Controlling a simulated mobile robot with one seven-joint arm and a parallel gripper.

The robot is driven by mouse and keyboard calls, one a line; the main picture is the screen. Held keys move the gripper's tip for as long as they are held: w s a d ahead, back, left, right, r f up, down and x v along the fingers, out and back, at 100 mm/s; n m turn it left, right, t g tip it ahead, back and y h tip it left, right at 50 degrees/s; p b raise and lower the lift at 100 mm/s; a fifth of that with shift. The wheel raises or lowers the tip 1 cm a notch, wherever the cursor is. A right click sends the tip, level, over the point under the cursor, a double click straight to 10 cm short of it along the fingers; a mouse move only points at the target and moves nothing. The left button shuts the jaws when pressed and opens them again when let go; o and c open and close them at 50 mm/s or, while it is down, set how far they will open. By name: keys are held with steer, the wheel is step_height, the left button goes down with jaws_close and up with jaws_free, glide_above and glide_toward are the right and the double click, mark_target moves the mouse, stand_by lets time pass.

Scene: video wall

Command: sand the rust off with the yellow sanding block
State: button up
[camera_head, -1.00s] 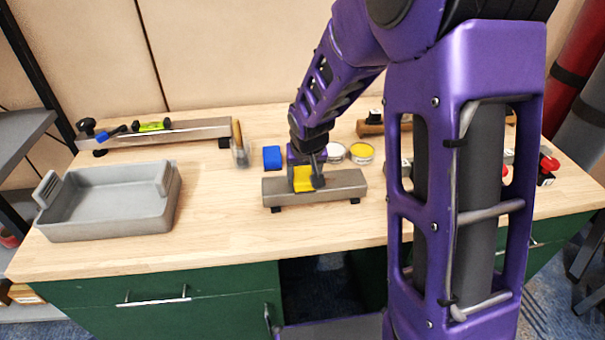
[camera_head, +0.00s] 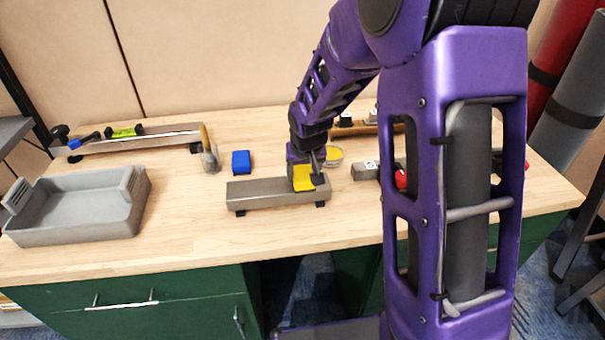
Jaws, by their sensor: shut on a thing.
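The yellow sanding block (camera_head: 303,184) is held in my gripper (camera_head: 305,172), which is shut on it. The block is at the top of a grey metal bar (camera_head: 262,194), near the bar's right end, and seems to touch it. The bar lies on small dark feet on the wooden workbench. No rust can be made out on the parts of the bar that show; the area under the block is hidden.
A blue block (camera_head: 241,162) stands behind the bar on the workbench (camera_head: 180,238). A grey tray (camera_head: 72,212) is at the left, a jar with a brush (camera_head: 209,156) behind. A longer bar (camera_head: 170,139) lies at the back left. My arm hides much of the right side.

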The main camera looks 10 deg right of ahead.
steer(key=r, duration=0.2)
steer(key=r+p, duration=0.1)
steer(key=shift+a+r, duration=0.1)
steer(key=shift+a, duration=0.15)
steer(key=shift+r+p, duration=1.6)
steer(key=shift+r, duration=0.75)
steer(key=shift+w+f, duration=0.1)
